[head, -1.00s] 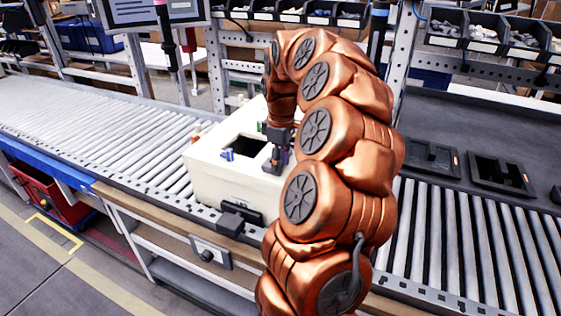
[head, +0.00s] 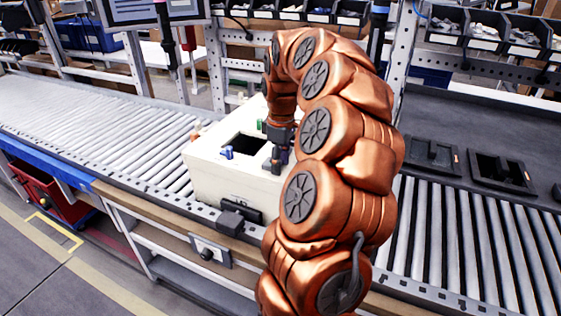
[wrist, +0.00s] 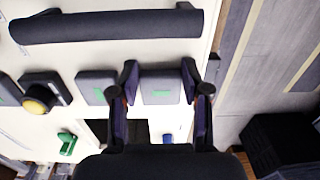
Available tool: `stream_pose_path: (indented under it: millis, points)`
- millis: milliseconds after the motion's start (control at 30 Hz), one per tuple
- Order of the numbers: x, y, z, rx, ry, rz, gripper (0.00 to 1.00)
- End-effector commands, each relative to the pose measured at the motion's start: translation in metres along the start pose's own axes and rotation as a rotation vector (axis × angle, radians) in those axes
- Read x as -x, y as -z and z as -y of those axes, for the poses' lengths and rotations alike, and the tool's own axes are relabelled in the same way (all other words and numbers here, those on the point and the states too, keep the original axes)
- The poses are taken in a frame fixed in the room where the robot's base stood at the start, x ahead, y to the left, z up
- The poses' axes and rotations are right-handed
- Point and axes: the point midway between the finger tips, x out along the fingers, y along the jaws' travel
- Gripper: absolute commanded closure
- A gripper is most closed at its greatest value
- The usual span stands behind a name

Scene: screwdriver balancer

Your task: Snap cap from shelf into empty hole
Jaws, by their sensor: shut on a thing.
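My gripper (wrist: 162,95) points down over the white housing on the conveyor. Its two fingers are shut on the sides of a dark grey cap (wrist: 160,86) with a green mark. The cap is close to the white top face and in line with a similar grey cap (wrist: 96,88) to its left; I cannot tell whether it is seated in a hole or just above one. In the head view my gripper (head: 277,166) is at the right part of the white housing (head: 215,178), and the cap in it is not distinguishable.
The housing has a dark square opening (head: 245,148). A long dark bar (wrist: 105,25), a yellow round button (wrist: 38,103), a green part (wrist: 67,143) and a blue part (wrist: 168,137) are near. Roller conveyor (head: 90,120) runs left; dark trays (head: 500,172) lie to the right.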

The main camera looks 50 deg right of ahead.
Motion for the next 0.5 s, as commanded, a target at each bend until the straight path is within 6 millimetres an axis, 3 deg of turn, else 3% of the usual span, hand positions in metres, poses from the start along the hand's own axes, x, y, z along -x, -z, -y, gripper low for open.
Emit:
stream_pose_path:
  millis: [33, 300, 500]
  points:
    - [0.0007, 0.0002, -0.0001, 0.0, -0.001, -0.001, 0.52]
    - [0.0004, 0.0001, -0.0001, 0.0, -0.001, 0.0, 0.24]
    - [0.0003, 0.0001, -0.0002, 0.0, -0.001, 0.0, 0.24]
